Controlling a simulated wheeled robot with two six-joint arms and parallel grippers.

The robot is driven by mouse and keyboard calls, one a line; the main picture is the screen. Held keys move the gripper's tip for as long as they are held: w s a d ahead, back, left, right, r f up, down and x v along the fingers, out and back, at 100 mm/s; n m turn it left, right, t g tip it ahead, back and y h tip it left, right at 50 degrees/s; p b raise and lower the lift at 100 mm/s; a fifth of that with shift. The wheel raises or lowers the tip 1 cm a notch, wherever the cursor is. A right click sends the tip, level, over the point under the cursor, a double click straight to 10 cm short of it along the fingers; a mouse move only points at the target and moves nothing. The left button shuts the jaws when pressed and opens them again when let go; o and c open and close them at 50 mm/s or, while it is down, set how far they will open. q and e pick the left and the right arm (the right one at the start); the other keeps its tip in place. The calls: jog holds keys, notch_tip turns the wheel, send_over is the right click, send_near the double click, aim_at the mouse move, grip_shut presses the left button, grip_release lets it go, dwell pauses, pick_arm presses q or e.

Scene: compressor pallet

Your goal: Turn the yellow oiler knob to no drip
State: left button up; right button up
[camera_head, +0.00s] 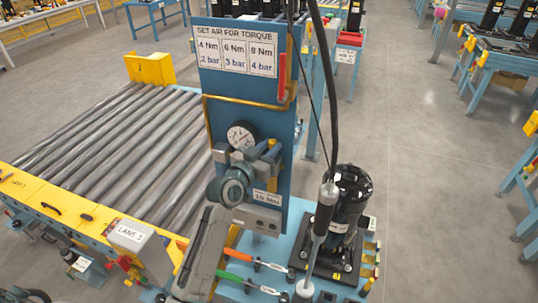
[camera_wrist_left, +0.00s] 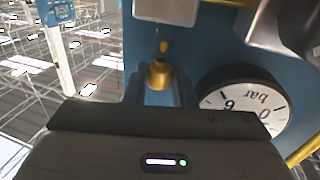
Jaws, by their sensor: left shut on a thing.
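The yellow oiler knob (camera_wrist_left: 160,74) shows in the left wrist view, brass-coloured, beside the blue panel. My left gripper (camera_wrist_left: 159,88) has a finger on each side of it and is shut on it. In the head view my left arm reaches up to the blue panel (camera_head: 245,107), and the left gripper (camera_head: 262,160) is at the fittings below the pressure gauge. A small yellow part (camera_head: 272,143) shows there, partly covered. The knob's setting cannot be read. My right gripper is not in view.
The gauge (camera_head: 242,134) sits just above the gripper; it also shows close by in the wrist view (camera_wrist_left: 243,105). A screwdriver tool (camera_head: 322,212) hangs on a cable at the right, before a black compressor (camera_head: 350,200). A roller conveyor (camera_head: 120,140) lies left.

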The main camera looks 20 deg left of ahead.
pick_arm(q)
jog(key=shift+f, duration=0.2)
jog(key=o, duration=0.9)
jog(key=shift+o, duration=0.4)
jog(key=shift+d+r, duration=0.1)
jog(key=shift+d, duration=0.1)
jog(key=shift+w+r, duration=0.1)
jog(key=y+p, duration=0.1)
jog(key=p, duration=0.1)
jog(key=n+p, duration=0.1)
jog(key=p, duration=0.1)
jog(key=shift+w+r+y+p, duration=0.1)
jog(key=shift+r+y+p, duration=0.2)
jog(key=shift+y+p, duration=0.1)
jog(key=shift+f+n+t+y+p, duration=0.3)
jog(key=shift+n+y+p, duration=0.05)
jog(key=shift+n+y, duration=0.25)
jog(key=shift+f+n+y, duration=0.1)
jog(key=shift+n+y, duration=0.2)
jog(key=shift+y, duration=0.5)
